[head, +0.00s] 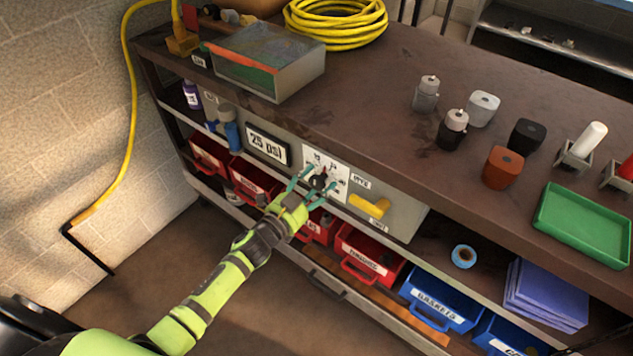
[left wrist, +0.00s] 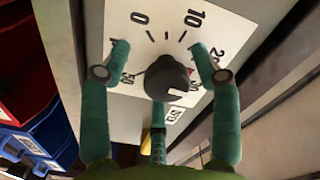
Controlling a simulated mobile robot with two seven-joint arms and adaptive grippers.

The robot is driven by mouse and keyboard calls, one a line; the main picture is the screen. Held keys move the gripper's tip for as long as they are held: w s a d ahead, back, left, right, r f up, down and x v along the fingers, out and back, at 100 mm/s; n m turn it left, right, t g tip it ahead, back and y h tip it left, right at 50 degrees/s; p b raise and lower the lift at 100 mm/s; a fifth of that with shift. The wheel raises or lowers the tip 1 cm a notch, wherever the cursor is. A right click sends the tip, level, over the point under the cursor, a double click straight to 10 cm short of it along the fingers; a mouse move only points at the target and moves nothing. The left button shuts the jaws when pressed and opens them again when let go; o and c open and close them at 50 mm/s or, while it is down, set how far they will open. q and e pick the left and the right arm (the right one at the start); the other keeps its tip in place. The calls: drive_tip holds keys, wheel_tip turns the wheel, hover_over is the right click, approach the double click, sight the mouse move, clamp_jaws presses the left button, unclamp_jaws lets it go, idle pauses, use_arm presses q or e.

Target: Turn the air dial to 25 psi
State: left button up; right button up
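The air dial (head: 319,181) is a dark round knob on a white numbered plate (head: 338,172) on the front of a grey panel. In the left wrist view the knob (left wrist: 168,78) has a white mark near its lower right edge, and a small red tip shows at its right. The plate's 0 and 10 are readable; other numbers are partly covered. My left gripper (head: 314,188) is at the dial, its green fingers spread on either side of the knob. In the left wrist view the gripper (left wrist: 160,52) shows gaps between fingertips and knob. My right gripper is out of view.
A "25 psi" sign (head: 267,146) is left of the dial. A yellow handle (head: 369,206) sticks out to its right. Red bins (head: 365,255) stand on the shelf below. The worktop above holds a glass-topped box (head: 268,62), a coiled yellow hose (head: 335,22) and several small blocks.

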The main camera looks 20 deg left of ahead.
use_arm(q)
drive_tip(key=shift+w+r, duration=0.1)
drive_tip(key=shift+r, duration=0.05)
drive_tip(key=v, duration=1.2)
